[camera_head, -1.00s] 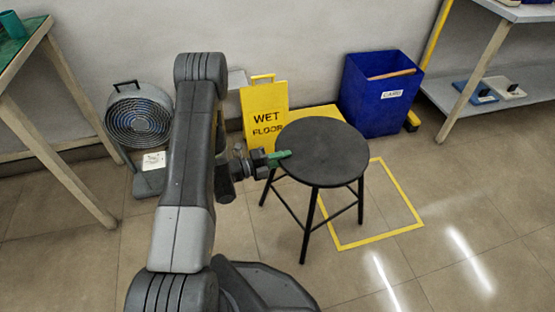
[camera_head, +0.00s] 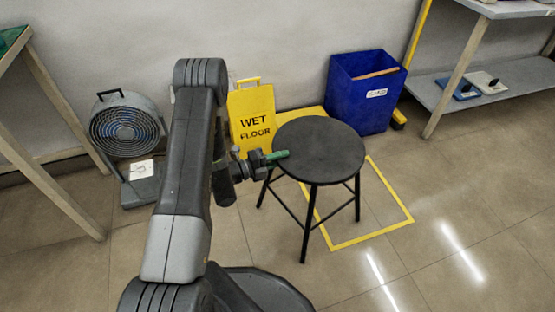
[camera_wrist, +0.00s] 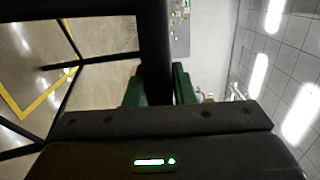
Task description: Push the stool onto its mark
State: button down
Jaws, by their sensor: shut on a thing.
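The black round stool (camera_head: 320,150) stands upright at the left side of a yellow outlined rectangle on the floor, its mark (camera_head: 372,236). Its right leg stands inside the outline. Its front and left legs stand outside, to the left. The seat hides the far part of the outline. My gripper (camera_head: 278,156) is shut on the left rim of the seat with its green fingertips. In the wrist view my gripper (camera_wrist: 158,90) has one green finger on each side of the dark seat edge (camera_wrist: 154,45).
A yellow wet-floor sign (camera_head: 252,118) and a blue bin (camera_head: 365,98) stand by the wall behind the stool. A fan (camera_head: 125,130) is at the left. A shelf (camera_head: 500,88) is at the right. The floor right of the outline is clear.

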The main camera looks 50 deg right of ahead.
jog(key=shift+x, duration=2.1)
jog(key=b, duration=0.1)
send_near(332, 143)
jog(key=shift+w+d+f, duration=0.35)
jog(key=shift+d+f, duration=0.1)
jog(key=shift+f, duration=0.1)
jog(key=shift+b+x, duration=0.5)
jog(key=shift+x, duration=1.95)
jog(key=shift+d, duration=0.1)
jog(key=shift+b+x, duration=0.7)
jog(key=shift+x, duration=1.7)
jog(key=shift+s, duration=0.1)
